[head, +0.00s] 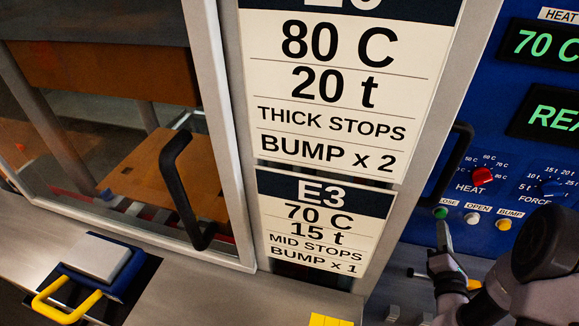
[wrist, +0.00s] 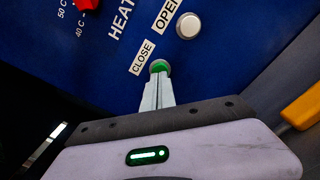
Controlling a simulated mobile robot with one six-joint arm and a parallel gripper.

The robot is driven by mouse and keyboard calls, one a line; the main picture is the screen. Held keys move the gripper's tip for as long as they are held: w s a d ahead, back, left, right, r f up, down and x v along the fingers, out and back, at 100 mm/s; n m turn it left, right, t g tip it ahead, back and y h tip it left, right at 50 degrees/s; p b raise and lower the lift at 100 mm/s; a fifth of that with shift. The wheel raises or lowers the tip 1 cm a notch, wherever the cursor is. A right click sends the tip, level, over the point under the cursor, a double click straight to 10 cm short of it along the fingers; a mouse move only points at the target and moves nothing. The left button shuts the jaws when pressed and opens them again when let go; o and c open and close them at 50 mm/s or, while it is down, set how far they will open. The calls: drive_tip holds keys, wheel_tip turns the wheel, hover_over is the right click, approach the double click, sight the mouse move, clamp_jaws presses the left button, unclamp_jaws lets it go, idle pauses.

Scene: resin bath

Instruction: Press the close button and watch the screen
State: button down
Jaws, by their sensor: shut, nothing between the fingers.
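The green close button (head: 440,212) sits under its CLOSE label on the blue control panel (head: 420,230). It also shows in the wrist view (wrist: 159,65), just past my fingertips. My gripper (head: 443,226) is shut and empty, its tips right at the button's lower edge. I cannot tell whether they touch it or press it in. The tips also show in the wrist view (wrist: 157,80). The screen (head: 545,118) at the right edge shows green letters "REA", the rest cut off. A display above it (head: 545,45) reads "70 C".
The white open button (head: 472,218) and yellow bump button (head: 503,224) are close to the right of the green one. A red heat knob (head: 482,175) and blue force knob (head: 552,187) sit above. A black handle (head: 455,160) stands out to the left. Recipe cards (head: 325,215) hang further left.

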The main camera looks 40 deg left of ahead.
drive_tip(key=shift+p+x, duration=0.6)
drive_tip(key=shift+x, duration=0.75)
drive_tip(key=shift+b+v, duration=0.8)
drive_tip(key=shift+v, duration=1.5)
idle(1.9)
